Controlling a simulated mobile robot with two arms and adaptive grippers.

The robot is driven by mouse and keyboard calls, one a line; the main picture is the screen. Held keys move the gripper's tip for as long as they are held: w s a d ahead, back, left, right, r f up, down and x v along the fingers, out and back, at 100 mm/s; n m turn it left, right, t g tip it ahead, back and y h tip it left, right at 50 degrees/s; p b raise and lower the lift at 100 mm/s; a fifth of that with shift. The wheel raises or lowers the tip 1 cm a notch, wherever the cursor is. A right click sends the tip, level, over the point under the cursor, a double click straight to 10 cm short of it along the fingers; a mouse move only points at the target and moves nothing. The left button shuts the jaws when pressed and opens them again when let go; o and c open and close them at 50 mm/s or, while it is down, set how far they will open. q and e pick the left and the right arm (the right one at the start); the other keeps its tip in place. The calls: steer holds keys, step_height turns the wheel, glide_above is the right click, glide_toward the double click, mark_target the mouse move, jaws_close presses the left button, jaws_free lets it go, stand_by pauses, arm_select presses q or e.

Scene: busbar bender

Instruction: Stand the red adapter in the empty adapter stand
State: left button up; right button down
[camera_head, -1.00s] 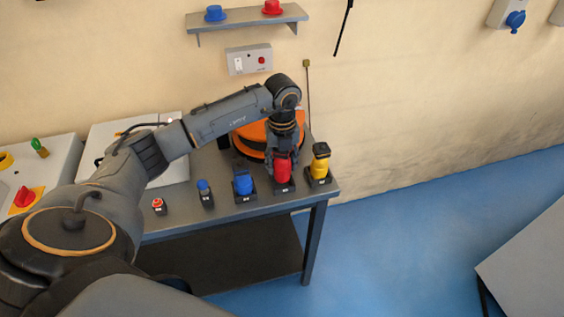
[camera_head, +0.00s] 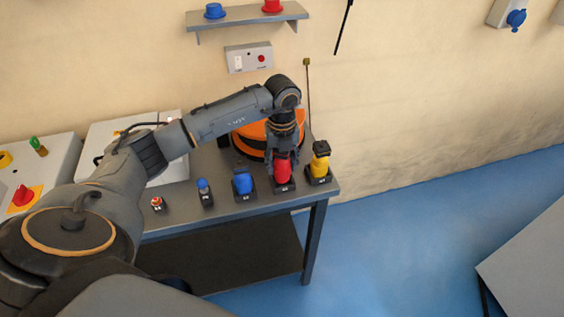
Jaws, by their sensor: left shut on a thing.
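The red adapter (camera_head: 283,171) is upright at the right part of the grey table, between the blue adapter and the yellow adapter. My left gripper (camera_head: 283,158) points down from above and is shut on the red adapter. A dark adapter stand (camera_head: 284,188) is directly under the red adapter. The adapter's lower end is at this stand; I cannot tell whether it is fully seated. My right gripper is not in view.
On the table (camera_head: 225,208), a blue adapter (camera_head: 243,184) and a yellow adapter (camera_head: 320,166) stand in neighbouring stands, close on either side. Smaller parts stand further left. An orange and black round object (camera_head: 250,141) is behind my gripper. A shelf (camera_head: 248,18) is on the wall.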

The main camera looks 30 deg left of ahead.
arm_select(q)
steer(key=shift+f+b, duration=0.8)
steer(key=shift+f, duration=0.45)
steer(key=o, duration=1.4)
steer(key=shift+c, duration=0.2)
steer(key=shift+r, duration=0.15)
step_height(320, 180, up, 12)
steer(key=shift+f, duration=0.1)
